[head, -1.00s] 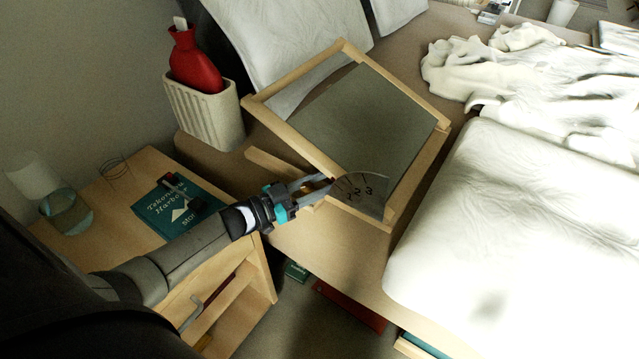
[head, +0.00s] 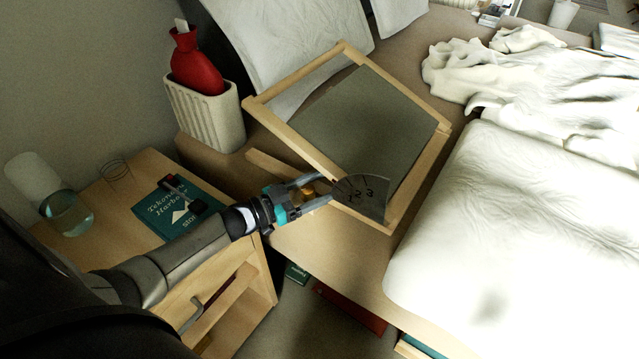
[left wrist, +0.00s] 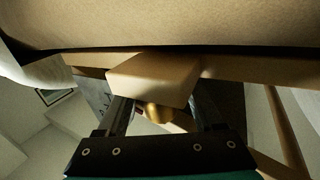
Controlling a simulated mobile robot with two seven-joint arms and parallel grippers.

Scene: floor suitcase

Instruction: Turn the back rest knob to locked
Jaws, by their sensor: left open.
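The back rest (head: 362,125) is a wooden frame with a grey panel, tilted up on the bed. A dark quarter-round dial plate (head: 370,197) marked 1, 2, 3 sits at its lower front corner. A brass knob (head: 323,187) shows just left of the dial; it also shows in the left wrist view (left wrist: 156,114), partly hidden by a pale wooden block (left wrist: 155,78). My left gripper (head: 319,189) is open with its fingers on either side of the knob, and I cannot tell whether they touch it. No locked mark is readable. My right gripper is not in view.
A bedside table (head: 120,205) with a teal book (head: 170,212), a glass and a white cylinder stands at left. A ribbed holder (head: 205,115) with a red hot-water bottle (head: 195,65) stands behind my arm. White bedding (head: 520,220) fills the right.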

